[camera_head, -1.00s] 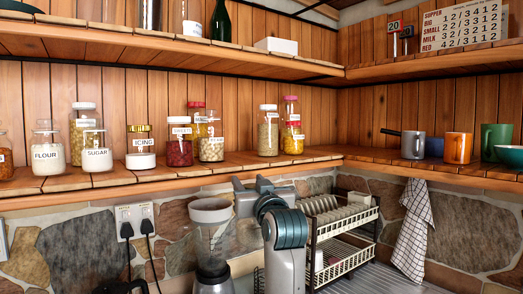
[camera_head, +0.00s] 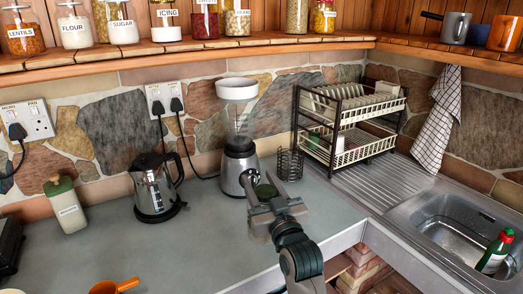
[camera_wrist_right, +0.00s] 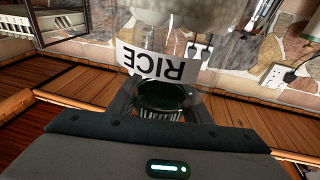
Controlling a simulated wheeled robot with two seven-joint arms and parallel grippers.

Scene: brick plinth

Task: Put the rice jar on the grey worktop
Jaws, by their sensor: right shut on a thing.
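The rice jar (camera_wrist_right: 158,62) fills the upper middle of the right wrist view. It is clear, with an upside-down RICE label and a dark green lid. I cannot tell how high the jar's base is above the worktop. My left gripper is not in view.
A blender (camera_head: 240,165) stands just behind the jar, with a wire holder (camera_head: 290,164) to its right. A kettle (camera_head: 156,190) and a green-lidded canister (camera_head: 66,205) stand left. A dish rack (camera_head: 350,130) and sink (camera_head: 450,225) are right. The worktop front is mostly clear.

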